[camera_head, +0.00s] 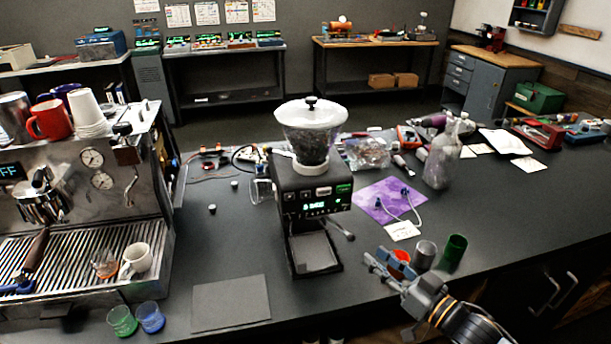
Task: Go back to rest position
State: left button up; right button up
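My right gripper (377,259) reaches in from the bottom right, over the front part of the dark counter. Its two fingers show a gap between them and hold nothing that I can see. It is beside a red cup (401,256), which it partly overlaps in the picture; I cannot tell if they touch. My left gripper is not in view.
A coffee grinder (313,196) stands mid-counter, with an espresso machine (90,190) at the left. A grey metal cup (425,253) and a green cup (454,251) stand right of the gripper. A flat grey mat (231,303) lies in front. The counter's right front is clear.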

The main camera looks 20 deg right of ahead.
jog(key=s+a+f+m+g+h, duration=0.1)
jog(key=s+a+f+g+h, duration=0.15)
jog(key=f, duration=0.25)
jog(key=s+a+f+g+h, duration=0.2)
jog(key=s+f+g, duration=0.1)
jog(key=f, duration=0.2)
jog(key=s+a+f+n+g, duration=0.1)
jog(key=s+a+f+g, duration=0.25)
jog(key=s, duration=0.35)
jog(key=s+a+f+n+g, duration=0.1)
jog(key=s+a+f+g, duration=0.15)
jog(key=s+g, duration=0.35)
notch_tip(320, 180, down, 28)
jog(key=s+b, duration=0.3)
jog(key=b, duration=0.1)
jog(key=s+d+f+g+h+b, duration=0.1)
jog(key=s+d+f+b, duration=0.1)
jog(key=s+f, duration=1.4)
notch_tip(320, 180, down, 4)
jog(key=shift+s+d+r+b, duration=0.2)
jog(key=shift+s+d+b, duration=0.1)
